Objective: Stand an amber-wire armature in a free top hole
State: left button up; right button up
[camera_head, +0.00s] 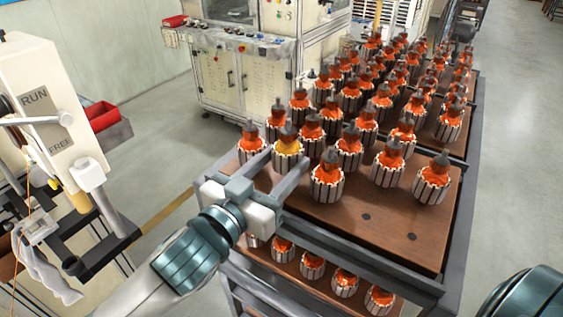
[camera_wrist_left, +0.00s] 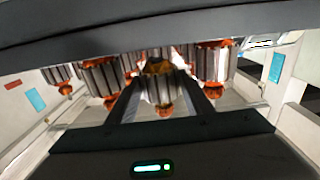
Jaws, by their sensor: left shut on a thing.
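The amber-wire armature (camera_head: 289,147) is at the front left of the cart's top board, between the fingers of my left gripper (camera_head: 281,165). The gripper is shut on it. In the left wrist view the armature (camera_wrist_left: 157,86) shows between the two dark fingers (camera_wrist_left: 160,100). It looks about upright; its lower end is hidden, so I cannot tell whether it sits in a hole or hangs above. Dark free holes show in the bare front part of the brown top board (camera_head: 390,232). My right gripper is out of view; only part of my right arm shows at lower right.
Many orange-wire armatures (camera_head: 327,178) stand in rows on the top board, close around the held one. More armatures (camera_head: 312,264) stand on the lower shelf. A machine with a red bin (camera_head: 102,115) is at left. A cream cabinet (camera_head: 245,80) stands behind. Open floor lies right.

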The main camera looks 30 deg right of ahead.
pick_arm(q)
jog(key=shift+r+p, duration=0.1)
jog(key=shift+p, duration=0.25)
dwell(0.3)
jog(key=shift+f+b, duration=0.6)
jog(key=shift+f, duration=0.55)
dwell(0.8)
jog(key=shift+f, duration=0.1)
dwell(0.8)
jog(key=o, duration=1.6)
jog(key=shift+f, duration=0.15)
jog(key=shift+a, duration=0.1)
jog(key=shift+s, duration=0.1)
